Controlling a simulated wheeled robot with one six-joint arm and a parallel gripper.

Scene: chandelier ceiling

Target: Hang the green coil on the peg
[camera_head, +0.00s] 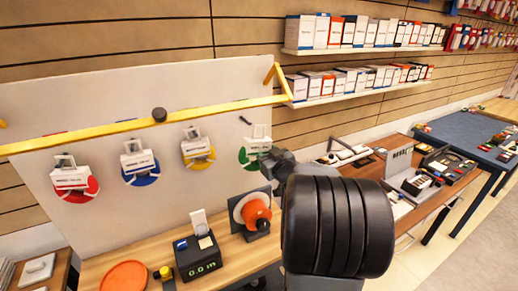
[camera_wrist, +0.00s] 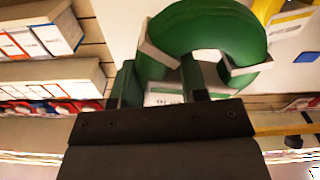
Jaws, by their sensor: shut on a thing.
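The green coil (camera_head: 246,160) is in front of the white board at its right end, with a white label and clips on it. My gripper (camera_head: 262,160) is at the coil's right side, partly covering it. In the wrist view my gripper (camera_wrist: 160,80) is shut on the green coil (camera_wrist: 222,22), which fills the top middle, and its white holder shows between and beside the dark fingers. A short dark peg (camera_head: 245,120) sticks out of the board just above and left of the coil. The coil appears below the peg and not on it; the depth gap is unclear.
Red (camera_head: 74,182), blue (camera_head: 140,166) and yellow (camera_head: 197,147) coils hang in a row to the left. A yellow bar (camera_head: 90,132) with a black knob (camera_head: 159,115) crosses before the board. Below, a wooden bench (camera_head: 225,272) holds an orange spool (camera_head: 255,213) and a scale (camera_head: 198,258).

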